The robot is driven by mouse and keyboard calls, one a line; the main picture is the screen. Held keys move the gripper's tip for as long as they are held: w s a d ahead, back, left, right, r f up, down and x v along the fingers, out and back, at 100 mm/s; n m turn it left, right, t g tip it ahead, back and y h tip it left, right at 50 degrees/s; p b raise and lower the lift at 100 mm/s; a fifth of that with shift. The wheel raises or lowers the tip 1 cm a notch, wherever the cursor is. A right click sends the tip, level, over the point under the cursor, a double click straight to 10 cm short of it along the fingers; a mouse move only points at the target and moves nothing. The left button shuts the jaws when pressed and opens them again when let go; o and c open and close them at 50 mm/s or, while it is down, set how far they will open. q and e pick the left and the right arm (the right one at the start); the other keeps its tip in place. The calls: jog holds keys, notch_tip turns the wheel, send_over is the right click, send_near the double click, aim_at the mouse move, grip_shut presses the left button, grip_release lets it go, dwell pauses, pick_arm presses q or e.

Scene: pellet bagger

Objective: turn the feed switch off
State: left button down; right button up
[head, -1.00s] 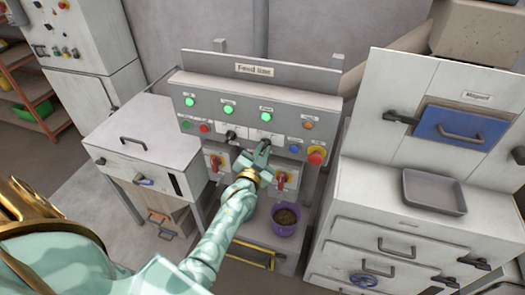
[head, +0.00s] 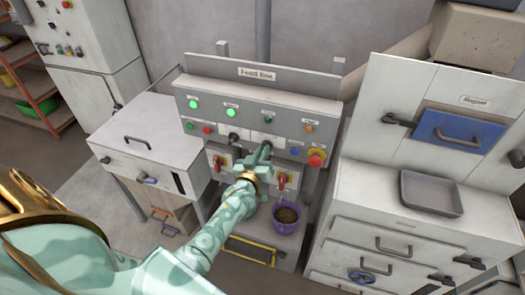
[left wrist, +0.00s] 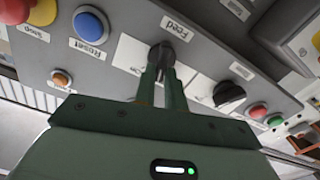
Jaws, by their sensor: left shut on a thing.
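The feed switch (left wrist: 162,54) is a dark knob on a white plate labelled "Feed" in the left wrist view. My left gripper (left wrist: 165,78) is shut on it. In the head view my left gripper (head: 262,156) is at the panel (head: 222,92) under the "Feed line" sign and hides most of this knob. The lamp (head: 267,120) above this switch is dark, while two lamps (head: 194,104) to its left glow green. My right gripper is not in view.
A second black knob (left wrist: 228,95) sits beside the feed switch. A blue Reset button (left wrist: 90,25) and a red stop button (head: 316,158) are on the other side. Red-handled switches (head: 281,181) and a purple bucket (head: 286,218) are below.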

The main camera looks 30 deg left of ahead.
pick_arm(q)
jog(key=shift+a+f+n, duration=0.1)
jog(key=shift+n, duration=1.2)
jog(key=c, duration=1.7)
grip_release()
jog(key=shift+o, duration=1.2)
jog(key=shift+w, duration=0.15)
jog(key=v, duration=1.6)
jog(key=shift+f, duration=0.1)
